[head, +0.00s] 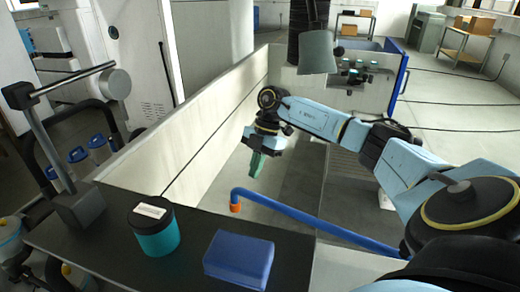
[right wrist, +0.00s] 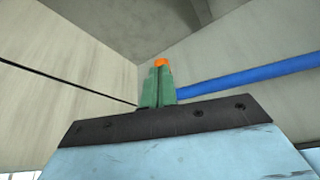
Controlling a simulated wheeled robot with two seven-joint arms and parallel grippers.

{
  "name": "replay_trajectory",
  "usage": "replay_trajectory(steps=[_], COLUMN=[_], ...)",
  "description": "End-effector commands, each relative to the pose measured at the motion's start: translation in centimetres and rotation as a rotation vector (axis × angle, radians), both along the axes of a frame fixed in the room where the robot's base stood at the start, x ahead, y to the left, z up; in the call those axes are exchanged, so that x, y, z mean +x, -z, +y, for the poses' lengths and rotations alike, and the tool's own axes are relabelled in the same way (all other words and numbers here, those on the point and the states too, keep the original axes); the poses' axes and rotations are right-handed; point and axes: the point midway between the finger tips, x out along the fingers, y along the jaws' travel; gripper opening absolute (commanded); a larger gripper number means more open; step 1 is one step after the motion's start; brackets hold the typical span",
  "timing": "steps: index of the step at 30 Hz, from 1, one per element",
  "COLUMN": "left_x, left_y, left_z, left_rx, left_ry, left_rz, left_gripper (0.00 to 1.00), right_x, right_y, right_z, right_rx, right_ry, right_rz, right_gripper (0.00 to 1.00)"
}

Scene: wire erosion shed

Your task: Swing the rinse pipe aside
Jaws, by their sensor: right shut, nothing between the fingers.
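The rinse pipe (head: 310,219) is a blue tube with an orange end piece (head: 235,207). In the head view it runs from the lower right to the upper left across the tank opening, its orange end near the dark front ledge. My right gripper (head: 254,172), with green fingers, is shut and empty. It shows above and to the right of the orange end, with a gap in the picture. In the right wrist view the green fingers (right wrist: 157,86) are together, the orange end shows just past their tips, and the pipe (right wrist: 245,84) runs off right. My left gripper is out of view.
On the dark ledge (head: 110,240) stand a teal jar with a black lid (head: 155,235) and a blue block (head: 239,259). Pale tank walls (head: 190,135) enclose the right gripper's space. A grey machine head (head: 317,52) hangs at the back.

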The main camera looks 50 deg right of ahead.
Motion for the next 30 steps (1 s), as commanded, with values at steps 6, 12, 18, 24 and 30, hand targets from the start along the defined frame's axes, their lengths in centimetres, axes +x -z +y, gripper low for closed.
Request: replay_trajectory(steps=[6,12,18,24,30], left_x=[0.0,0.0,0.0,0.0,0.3], left_y=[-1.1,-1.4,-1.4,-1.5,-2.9], left_z=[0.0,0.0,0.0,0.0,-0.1], left_rx=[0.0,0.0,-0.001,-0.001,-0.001], left_ry=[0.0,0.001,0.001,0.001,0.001], left_rz=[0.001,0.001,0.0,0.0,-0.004], left_gripper=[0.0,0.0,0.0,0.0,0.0], right_x=[-0.2,-0.3,-0.3,-0.3,-0.2], right_y=[0.7,0.7,0.8,0.7,0.5], right_z=[3.0,4.4,4.5,4.7,8.6], right_rx=[0.001,0.0,0.0,0.0,0.004], right_ry=[-0.005,-0.002,-0.001,-0.005,-0.077], right_rz=[-0.002,-0.001,-0.001,-0.001,0.0], right_gripper=[0.0,0.0,0.0,0.0,0.0])
